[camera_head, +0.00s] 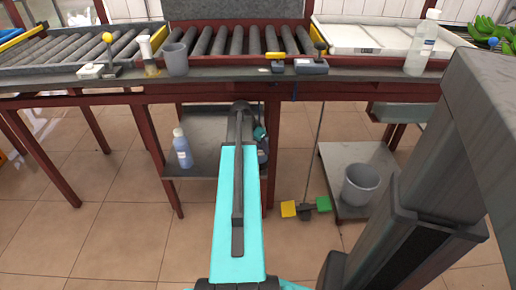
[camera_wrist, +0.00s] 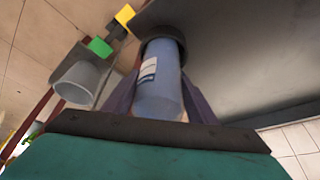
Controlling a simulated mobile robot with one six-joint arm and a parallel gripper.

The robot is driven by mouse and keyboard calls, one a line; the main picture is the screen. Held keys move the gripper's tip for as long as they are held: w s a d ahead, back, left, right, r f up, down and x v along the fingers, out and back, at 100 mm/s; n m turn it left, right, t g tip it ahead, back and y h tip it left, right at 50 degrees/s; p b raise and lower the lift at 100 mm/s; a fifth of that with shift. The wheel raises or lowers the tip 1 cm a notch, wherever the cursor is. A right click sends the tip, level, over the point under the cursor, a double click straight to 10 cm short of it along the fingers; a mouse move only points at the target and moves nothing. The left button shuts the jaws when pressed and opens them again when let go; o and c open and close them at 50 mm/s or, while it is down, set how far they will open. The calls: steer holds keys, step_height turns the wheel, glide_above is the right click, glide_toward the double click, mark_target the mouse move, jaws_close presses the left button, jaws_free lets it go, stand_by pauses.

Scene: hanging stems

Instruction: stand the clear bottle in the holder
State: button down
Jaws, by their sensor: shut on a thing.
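My gripper (camera_wrist: 153,108) is shut on a bluish, see-through-looking bottle (camera_wrist: 160,80) with a white label, one finger on each side. The wrist view looks upside down, so the bottle's lower end is at the top. That end meets a dark round holder (camera_wrist: 163,34); I cannot tell how deep it sits. In the head view my arm mostly hides the gripper (camera_head: 260,146) and the bottle, at the under-table shelf (camera_head: 212,128). Another clear bottle (camera_head: 422,45) with a label stands on the counter at the right.
A blue bottle (camera_head: 182,148) stands on the shelf left of my arm. A grey bucket (camera_head: 361,184) stands on a low shelf. The counter edge (camera_head: 230,76) runs above my gripper.

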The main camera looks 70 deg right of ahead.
steer(key=c, duration=0.7)
jaws_free()
steer(key=shift+c, duration=0.2)
steer(key=p+v, duration=0.1)
steer(key=v, duration=0.4)
steer(key=shift+r, duration=0.15)
steer(key=w+a+p, duration=0.2)
steer(key=w+a, duration=0.3)
steer(key=a, duration=0.6)
